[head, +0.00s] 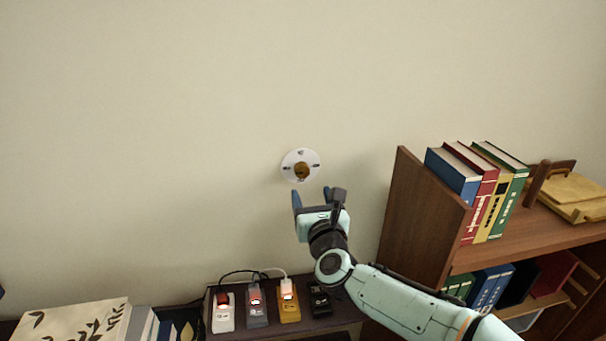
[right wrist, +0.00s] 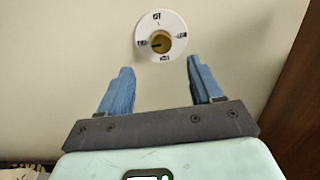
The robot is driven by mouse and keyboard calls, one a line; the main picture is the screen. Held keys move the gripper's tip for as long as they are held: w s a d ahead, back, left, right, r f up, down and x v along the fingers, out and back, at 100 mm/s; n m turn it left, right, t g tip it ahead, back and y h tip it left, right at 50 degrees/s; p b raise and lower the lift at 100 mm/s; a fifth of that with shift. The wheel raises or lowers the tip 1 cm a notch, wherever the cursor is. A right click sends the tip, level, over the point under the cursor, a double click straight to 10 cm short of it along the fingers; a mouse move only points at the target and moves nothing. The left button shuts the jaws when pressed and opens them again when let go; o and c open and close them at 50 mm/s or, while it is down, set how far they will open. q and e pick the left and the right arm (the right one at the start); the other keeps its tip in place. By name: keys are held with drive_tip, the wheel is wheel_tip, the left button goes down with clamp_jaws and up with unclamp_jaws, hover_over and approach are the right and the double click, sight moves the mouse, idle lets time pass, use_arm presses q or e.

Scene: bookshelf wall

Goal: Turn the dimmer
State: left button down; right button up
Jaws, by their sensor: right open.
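The dimmer is a round white plate (head: 290,160) on the wall with a brass-coloured knob (head: 302,170) at its centre. In the right wrist view the plate (right wrist: 161,22) carries small dark marks around the knob (right wrist: 161,43), which has a dark line on its left part. My right gripper (head: 319,194) is just below the dimmer, with its fingers pointing up toward it. In the right wrist view the blue fingers (right wrist: 160,76) are spread wide, with nothing between them, and the knob appears beyond the gap. My left gripper is not in view.
A wooden bookshelf (head: 422,215) with upright books (head: 485,190) stands at the right. Below the dimmer, a dark shelf top (head: 335,323) holds several small devices with cables (head: 289,300). Books (head: 75,325) lie at the lower left. The wall around the dimmer is bare.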

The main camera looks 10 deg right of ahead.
sight(303, 171)
drive_tip(key=w+p, duration=0.4)
drive_tip(key=w, duration=0.7)
drive_tip(key=shift+d+f, duration=0.1)
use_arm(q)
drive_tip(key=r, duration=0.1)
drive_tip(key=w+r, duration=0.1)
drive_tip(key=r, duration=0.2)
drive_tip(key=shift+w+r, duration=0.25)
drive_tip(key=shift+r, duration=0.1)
use_arm(e)
drive_tip(key=shift+s, duration=0.1)
drive_tip(key=c, duration=1.1)
